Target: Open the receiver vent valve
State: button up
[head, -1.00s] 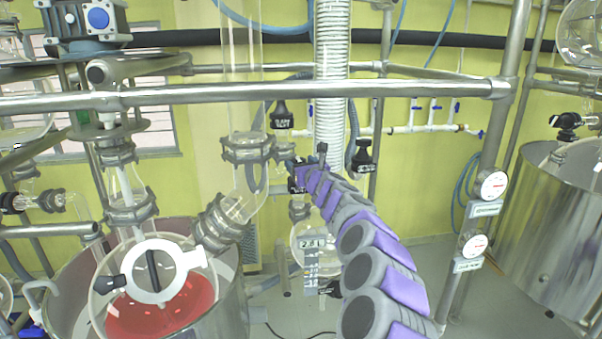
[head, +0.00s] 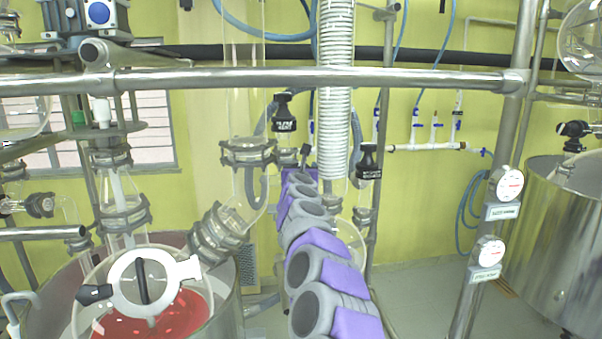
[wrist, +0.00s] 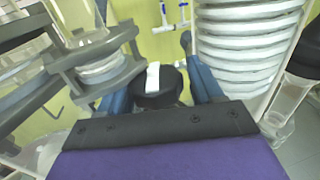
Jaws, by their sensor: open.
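A black valve knob (head: 284,113) with a white label stands left of the white ribbed hose in the head view. A second black knob (head: 368,162) with a label hangs right of that hose. I cannot tell from the small labels which is the receiver vent valve. My gripper (head: 305,155) is just below and right of the left knob in the head view. In the wrist view my gripper (wrist: 157,70) is open, with a black knob (wrist: 160,99) bearing a white mark between its two fingers. Contact with the knob cannot be seen.
The ribbed hose (wrist: 250,45) is close to the right finger, and a clamped glass joint (wrist: 98,68) is close to the left. A horizontal steel rail (head: 300,79) crosses in front. A glass reactor with red contents (head: 150,320) stands at lower left, a steel vessel (head: 560,245) at right.

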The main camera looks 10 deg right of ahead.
jog(key=shift+a+r, duration=0.15)
jog(key=shift+r, duration=0.5)
jog(key=c, duration=0.7)
jog(key=n+y+p, duration=0.2)
jog(key=y, duration=0.1)
jog(key=shift+c, duration=0.2)
jog(key=n+y+p, duration=0.2)
jog(key=y+p, duration=0.1)
jog(key=p, duration=0.1)
jog(key=shift+w+f, duration=0.1)
jog(key=shift+f, duration=0.05)
jog(key=n+y+p, duration=0.1)
jog(key=y+p, duration=0.1)
jog(key=p, duration=0.1)
jog(key=n+g+y+p, duration=0.1)
jog(key=y+p, duration=0.1)
jog(key=p, duration=0.2)
jog(key=n+y+p, duration=0.2)
jog(key=p, duration=0.1)
jog(key=shift+d+f+g, duration=0.15)
jog(key=shift+d+g, duration=0.1)
jog(key=shift+g, duration=0.05)
jog(key=shift+a+f+y+p, duration=0.1)
jog(key=shift+f+y+p, duration=0.1)
jog(key=shift+y+p, duration=0.35)
jog(key=o, duration=0.6)
jog(key=shift+o, duration=0.7)
jog(key=shift+s, duration=0.25)
jog(key=shift+r, duration=0.1)
